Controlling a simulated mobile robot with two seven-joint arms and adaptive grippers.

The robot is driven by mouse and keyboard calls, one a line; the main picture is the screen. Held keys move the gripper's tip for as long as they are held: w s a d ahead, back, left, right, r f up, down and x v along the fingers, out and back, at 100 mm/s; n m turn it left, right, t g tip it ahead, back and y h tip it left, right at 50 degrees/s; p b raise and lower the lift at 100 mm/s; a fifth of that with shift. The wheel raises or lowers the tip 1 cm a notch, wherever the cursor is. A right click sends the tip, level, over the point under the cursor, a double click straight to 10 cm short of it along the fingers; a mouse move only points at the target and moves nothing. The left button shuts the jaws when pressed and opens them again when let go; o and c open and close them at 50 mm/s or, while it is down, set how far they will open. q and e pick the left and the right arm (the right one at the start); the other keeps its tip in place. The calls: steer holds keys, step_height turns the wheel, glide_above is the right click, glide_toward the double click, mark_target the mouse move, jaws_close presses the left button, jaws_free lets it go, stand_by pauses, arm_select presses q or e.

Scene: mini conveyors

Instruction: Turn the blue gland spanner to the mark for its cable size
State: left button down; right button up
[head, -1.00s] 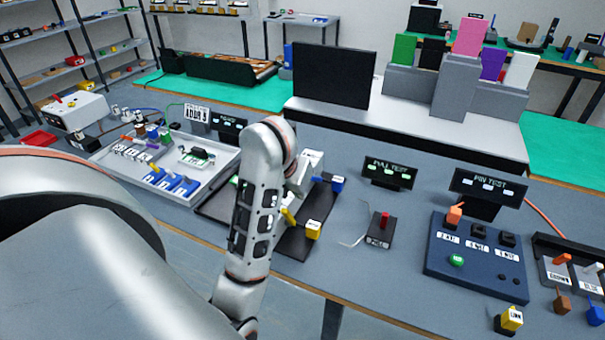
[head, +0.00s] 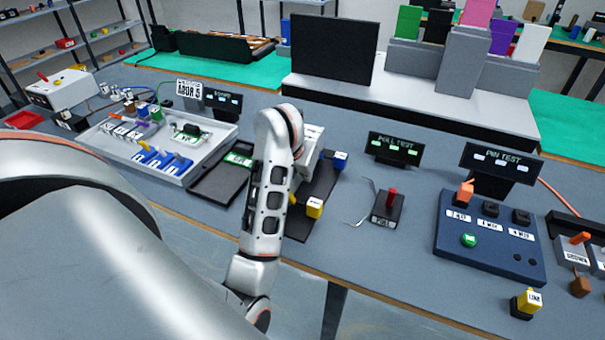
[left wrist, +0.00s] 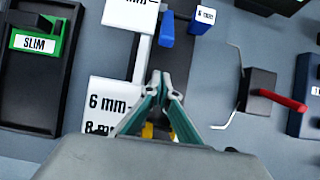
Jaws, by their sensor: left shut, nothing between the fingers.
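In the left wrist view a blue handle (left wrist: 167,28), which looks like the blue gland spanner, stands on a dark board (left wrist: 178,62) beside white labels. A blue block marked 6 mm (left wrist: 203,20) is to its right. My left gripper (left wrist: 160,76) is shut and empty over the board, its tips a little below the blue handle in the picture and apparently apart from it. Yellow parts show between and beside its fingers. In the head view my arm hides the fingertips and the spanner; the blue block (head: 340,160) and a yellow block (head: 314,208) show. My right gripper is not in view.
A white label plate (left wrist: 107,103) reads 6 mm and 8 mm. A black tray with a green SLIM piece (left wrist: 36,44) lies left. A black block with a red lever (head: 391,201) and a bent wire stands right, before the PULL TEST sign (head: 394,149). A blue button box (head: 487,236) is farther right.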

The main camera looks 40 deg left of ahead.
arm_select(q)
steer(key=r, duration=0.1)
steer(key=w, duration=0.1)
steer(key=r+p, duration=0.1)
steer(key=shift+w+a+r, duration=0.25)
steer(key=shift+w+r, duration=0.1)
steer(key=shift+w+a+r, duration=0.1)
steer(key=shift+w+r, duration=0.2)
steer(key=shift+w, duration=0.05)
steer(key=shift+w, duration=0.2)
